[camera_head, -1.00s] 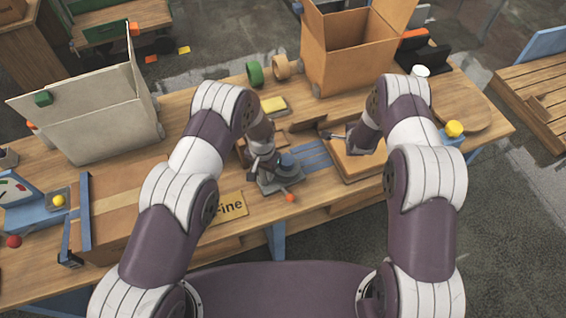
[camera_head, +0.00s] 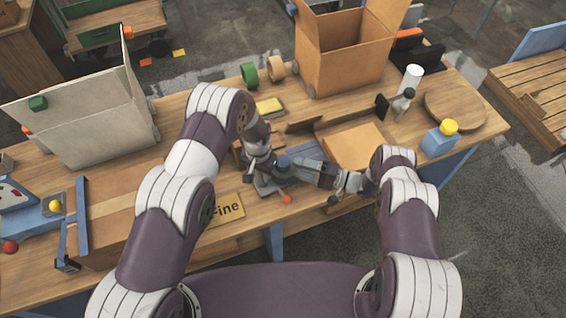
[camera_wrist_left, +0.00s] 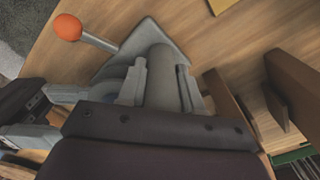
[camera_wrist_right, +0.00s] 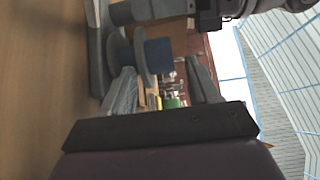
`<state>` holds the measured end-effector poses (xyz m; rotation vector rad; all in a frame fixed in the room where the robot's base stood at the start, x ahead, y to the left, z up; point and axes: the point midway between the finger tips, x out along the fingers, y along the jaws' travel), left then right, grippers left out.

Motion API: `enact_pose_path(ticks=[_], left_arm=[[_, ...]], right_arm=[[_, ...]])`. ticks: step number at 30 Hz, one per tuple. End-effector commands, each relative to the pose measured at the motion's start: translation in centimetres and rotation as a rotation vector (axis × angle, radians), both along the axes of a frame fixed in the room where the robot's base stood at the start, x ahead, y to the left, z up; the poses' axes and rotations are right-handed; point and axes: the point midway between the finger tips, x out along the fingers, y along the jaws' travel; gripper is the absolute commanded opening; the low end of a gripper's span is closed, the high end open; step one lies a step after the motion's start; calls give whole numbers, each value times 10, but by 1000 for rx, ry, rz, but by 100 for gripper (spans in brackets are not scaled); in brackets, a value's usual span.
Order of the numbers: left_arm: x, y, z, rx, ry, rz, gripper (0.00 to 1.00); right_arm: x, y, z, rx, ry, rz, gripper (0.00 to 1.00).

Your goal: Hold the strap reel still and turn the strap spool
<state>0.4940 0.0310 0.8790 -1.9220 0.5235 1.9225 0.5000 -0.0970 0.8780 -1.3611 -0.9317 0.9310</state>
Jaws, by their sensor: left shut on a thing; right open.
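The strap reel (camera_head: 268,187) is a grey device on the table, with a flat base and a lever ending in an orange ball (camera_head: 286,199). My left gripper (camera_wrist_left: 160,85) is shut on the reel's grey cylindrical post (camera_wrist_left: 161,65). The strap spool (camera_head: 283,163), a dark blue round part, sits on the reel beside my left gripper. It shows as a blue piece (camera_wrist_right: 158,54) next to a grey disc in the right wrist view. My right gripper (camera_wrist_right: 163,82) is open, with its fingers around or just short of the spool; contact cannot be told.
An open carton (camera_head: 342,55) stands behind, and a blue block with a yellow knob (camera_head: 438,140) stands at right.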

Motion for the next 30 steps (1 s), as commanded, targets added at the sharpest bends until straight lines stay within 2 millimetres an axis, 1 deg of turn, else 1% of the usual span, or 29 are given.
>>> enact_pose_path(ticks=[1,3,7,9,12,18,19,20,21,23,30], left_arm=[[0,0,0,-1,-1,0,0],[0,0,0,-1,-1,0,0],[0,0,0,-1,-1,0,0],[0,0,0,-1,-1,0,0],[0,0,0,-1,-1,0,0],[0,0,0,-1,-1,0,0],[0,0,0,-1,-1,0,0],[0,0,0,-1,-1,0,0],[0,0,0,-1,-1,0,0],[0,0,0,-1,-1,0,0],[0,0,0,0,0,1,0]], right_arm=[[3,13,0,0,0,5,61],[10,28,0,-1,-2,3,61],[18,48,0,0,0,1,61],[21,55,0,0,-1,0,61],[23,59,0,-1,0,-2,61],[24,59,0,-1,0,-3,61],[24,59,0,-1,0,-3,57],[24,59,0,-1,0,-3,48],[24,59,0,-1,0,-3,35],[24,59,1,0,0,-3,17],[24,60,2,3,-2,-8,17]])
